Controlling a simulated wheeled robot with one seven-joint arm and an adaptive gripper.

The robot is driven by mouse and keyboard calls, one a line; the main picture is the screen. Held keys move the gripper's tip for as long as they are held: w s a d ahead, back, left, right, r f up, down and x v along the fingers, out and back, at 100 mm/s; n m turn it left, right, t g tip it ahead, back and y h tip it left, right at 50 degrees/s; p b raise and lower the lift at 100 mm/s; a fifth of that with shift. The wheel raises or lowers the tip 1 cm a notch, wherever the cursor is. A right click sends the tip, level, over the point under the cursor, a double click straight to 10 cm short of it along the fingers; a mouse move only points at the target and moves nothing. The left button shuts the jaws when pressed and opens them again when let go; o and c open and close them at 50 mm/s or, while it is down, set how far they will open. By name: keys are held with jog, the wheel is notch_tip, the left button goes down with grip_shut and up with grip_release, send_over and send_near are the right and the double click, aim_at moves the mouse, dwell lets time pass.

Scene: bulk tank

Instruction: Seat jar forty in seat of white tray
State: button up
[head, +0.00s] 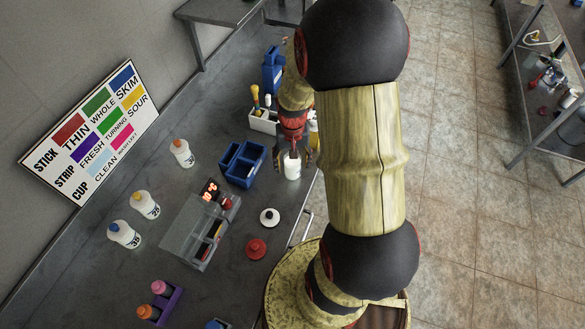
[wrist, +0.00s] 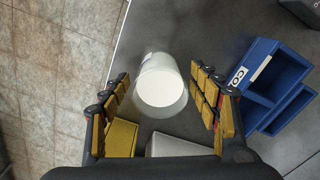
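A white jar (head: 292,166) stands on the bench near its right edge; its number is too small to read. In the wrist view the jar (wrist: 162,82) shows its pale round top and clear side walls. My gripper (wrist: 162,88) is open, with a finger on each side of the jar and a visible gap at both. In the head view my gripper (head: 292,148) is above and around the jar, partly hidden by my arm. A white holder (head: 262,124) with upright yellow- and white-topped items stands behind the jar; I cannot tell whether it is the white tray.
A blue two-bin box (head: 242,164) stands left of the jar, also in the wrist view (wrist: 262,68). Other jars (head: 182,152), (head: 145,204), (head: 124,234) stand farther left. A grey unit with a red display (head: 186,232), a white round piece (head: 269,217) and a red one (head: 256,248) lie nearer.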

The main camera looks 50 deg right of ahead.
jog(key=shift+c, duration=1.2)
jog(key=c, duration=1.1)
jog(key=shift+c, duration=0.3)
